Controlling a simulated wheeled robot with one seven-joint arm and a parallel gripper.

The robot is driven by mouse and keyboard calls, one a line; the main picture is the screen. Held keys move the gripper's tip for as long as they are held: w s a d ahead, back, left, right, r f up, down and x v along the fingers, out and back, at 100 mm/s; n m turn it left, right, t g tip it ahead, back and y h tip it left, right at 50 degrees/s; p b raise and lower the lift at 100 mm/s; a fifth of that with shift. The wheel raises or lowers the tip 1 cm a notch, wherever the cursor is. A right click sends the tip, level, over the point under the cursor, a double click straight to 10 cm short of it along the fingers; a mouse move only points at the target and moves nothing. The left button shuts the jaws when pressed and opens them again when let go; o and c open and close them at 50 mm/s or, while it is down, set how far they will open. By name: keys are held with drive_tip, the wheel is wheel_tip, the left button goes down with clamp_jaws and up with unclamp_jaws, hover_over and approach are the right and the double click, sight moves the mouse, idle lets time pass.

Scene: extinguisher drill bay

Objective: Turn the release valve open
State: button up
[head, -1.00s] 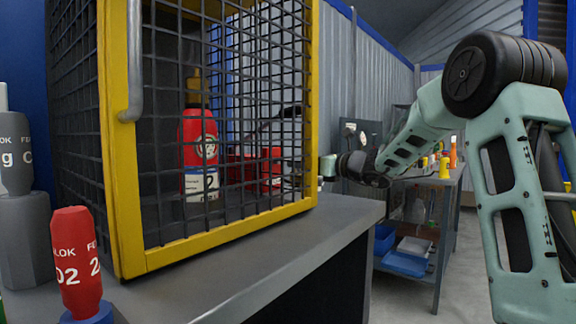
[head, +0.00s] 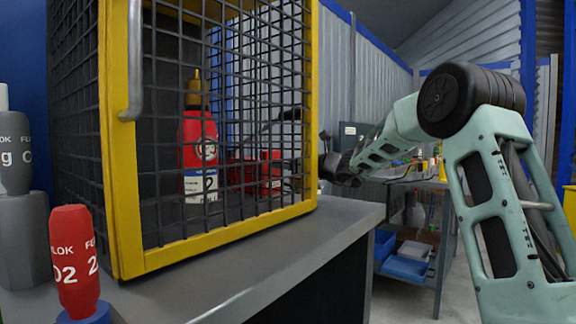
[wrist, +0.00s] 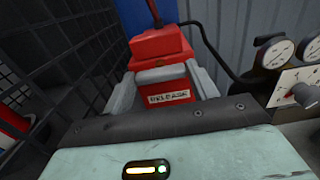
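The release valve appears in the wrist view as a red block (wrist: 160,48) with a "RELEASE" label (wrist: 168,97) and a dark red stem rising from its top. In the head view a red block (head: 270,172), seen through the cage mesh, looks like the same unit. My gripper (wrist: 160,73) is open, its grey fingers apart on either side of the red block's lower part. I cannot tell whether they touch it.
A yellow-framed mesh cage (head: 125,150) stands on the grey bench (head: 340,225), with a red extinguisher (head: 198,145) inside. Dark mesh (wrist: 50,50) is close on the wrist view's left. Pressure gauges (wrist: 278,53) and a panel with a knob (wrist: 303,94) are at right.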

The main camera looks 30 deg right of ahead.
drive_tip(key=shift+f+n+b, duration=0.15)
drive_tip(key=shift+n+b, duration=0.15)
drive_tip(key=shift+b, duration=0.3)
drive_tip(key=n+b, duration=0.1)
drive_tip(key=b, duration=0.1)
drive_tip(key=shift+f+n+b, duration=0.15)
drive_tip(key=shift+n+b, duration=0.25)
drive_tip(key=n+b, duration=0.3)
drive_tip(key=b, duration=0.1)
drive_tip(key=shift+n, duration=0.3)
drive_tip(key=shift+n+b, duration=0.6)
drive_tip(key=shift+b, duration=0.25)
drive_tip(key=shift+r, duration=0.2)
drive_tip(key=o, duration=1)
drive_tip(key=shift+s, duration=0.15)
